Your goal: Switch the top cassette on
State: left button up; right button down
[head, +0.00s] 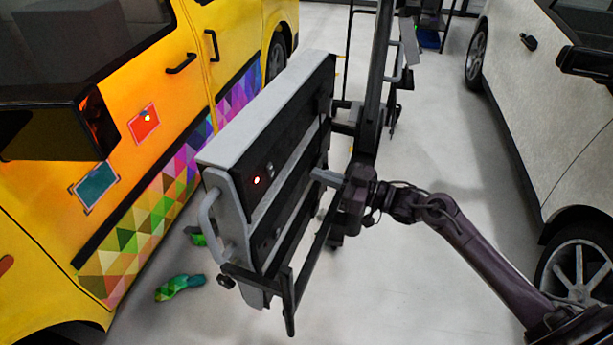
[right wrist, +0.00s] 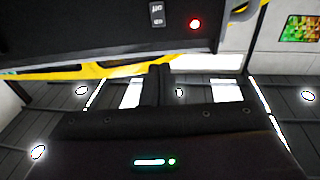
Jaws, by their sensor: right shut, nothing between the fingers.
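The top cassette (head: 290,145) is a long box with a light grey top and a black front, in the upper part of a tilted rack. Its front carries a lit red lamp (head: 257,181) and a small switch (head: 269,169) beside it. In the right wrist view the switch (right wrist: 156,15), with on and off markings, and the red lamp (right wrist: 195,24) show near the top edge. My right gripper (head: 318,174) is shut and empty, to the right of the switch and apart from it. Its shut fingers (right wrist: 158,82) point toward the cassette front. My left gripper is not in view.
A lower cassette (head: 266,243) sits beneath in the rack, whose frame and post (head: 375,90) stand close to my right arm. A yellow van (head: 150,90) is at the left and a white car (head: 550,110) at the right.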

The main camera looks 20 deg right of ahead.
jog(key=s+d, duration=0.2)
jog(key=shift+s+d+r, duration=0.25)
jog(key=shift+d+r, duration=0.05)
jog(key=shift+d, duration=0.05)
jog(key=shift+d, duration=0.1)
jog(key=d+f+m+t+h, duration=0.1)
jog(key=d+f+m+h, duration=0.25)
jog(key=f, duration=0.75)
jog(key=d+f+m+h, duration=0.2)
jog(key=f+h, duration=0.2)
jog(key=f, duration=0.7)
jog(key=s+f+m+g+h, duration=0.1)
jog(key=s+f+g+h, duration=0.1)
jog(key=s+f, duration=0.45)
jog(key=s+f+m+g+h, duration=0.1)
jog(key=s+f+h, duration=0.15)
jog(key=f, duration=0.75)
jog(key=s+a+f+g, duration=0.2)
jog(key=s+f, duration=0.4)
jog(key=s, duration=0.5)
jog(key=s+a+f+g+h, duration=0.1)
jog(key=s+a+f+g, duration=0.2)
jog(key=s+f, duration=0.4)
jog(key=s+a+f+g+h, duration=0.1)
jog(key=s+a+f+g, duration=0.2)
jog(key=s+f, duration=0.4)
jog(key=s+g, duration=0.1)
jog(key=s, duration=0.8)
jog(key=shift+s+f+g, duration=0.15)
jog(key=shift+s+g, duration=0.25)
